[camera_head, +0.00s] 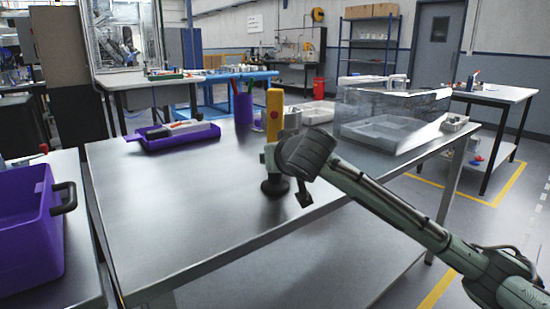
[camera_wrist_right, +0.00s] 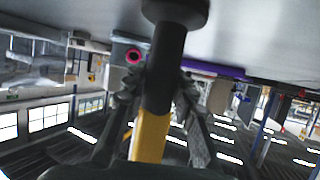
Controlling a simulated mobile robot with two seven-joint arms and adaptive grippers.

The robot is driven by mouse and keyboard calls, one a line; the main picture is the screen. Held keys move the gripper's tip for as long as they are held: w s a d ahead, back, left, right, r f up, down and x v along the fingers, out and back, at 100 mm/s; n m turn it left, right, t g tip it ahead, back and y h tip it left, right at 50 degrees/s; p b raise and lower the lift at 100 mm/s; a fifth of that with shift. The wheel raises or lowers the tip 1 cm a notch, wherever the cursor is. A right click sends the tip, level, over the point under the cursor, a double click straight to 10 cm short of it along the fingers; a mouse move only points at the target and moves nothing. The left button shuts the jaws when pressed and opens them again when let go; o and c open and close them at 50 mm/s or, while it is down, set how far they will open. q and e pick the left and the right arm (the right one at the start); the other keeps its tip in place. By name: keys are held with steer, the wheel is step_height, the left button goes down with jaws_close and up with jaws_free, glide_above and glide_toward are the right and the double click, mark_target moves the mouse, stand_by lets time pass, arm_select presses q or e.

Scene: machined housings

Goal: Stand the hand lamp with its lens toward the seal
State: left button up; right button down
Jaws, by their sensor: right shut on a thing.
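The hand lamp (camera_head: 274,104) is upright, with a yellow upper body and a dark round foot (camera_head: 275,187) at or just above the table top. My right gripper (camera_head: 272,157) is shut on its dark middle part. The right wrist view shows the dark stem (camera_wrist_right: 169,60) between my two fingers (camera_wrist_right: 158,88), with the yellow part (camera_wrist_right: 150,135) nearer the camera. Which way the lens faces is not clear. A grey housing with a pinkish-red ring seal (camera_wrist_right: 133,56) shows beyond the stem in the right wrist view. My left gripper is not in view.
A purple tray (camera_head: 180,142) with tools lies at the table's back left. A purple cup (camera_head: 242,108) with pens stands behind the lamp. A clear case (camera_head: 391,120) stands at the back right. A purple crate (camera_head: 28,222) is on the left bench. The left and front table top is clear.

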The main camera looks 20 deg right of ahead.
steer(key=c, duration=1.3)
jaws_free()
steer(key=shift+f, duration=0.15)
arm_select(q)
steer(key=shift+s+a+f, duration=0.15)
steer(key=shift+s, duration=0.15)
arm_select(e)
steer(key=shift+o, duration=0.2)
steer(key=shift+r, duration=0.25)
steer(key=shift+s+a+r, duration=0.1)
steer(key=shift+s, duration=0.25)
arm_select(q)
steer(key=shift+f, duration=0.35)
arm_select(e)
steer(key=v, duration=1.1)
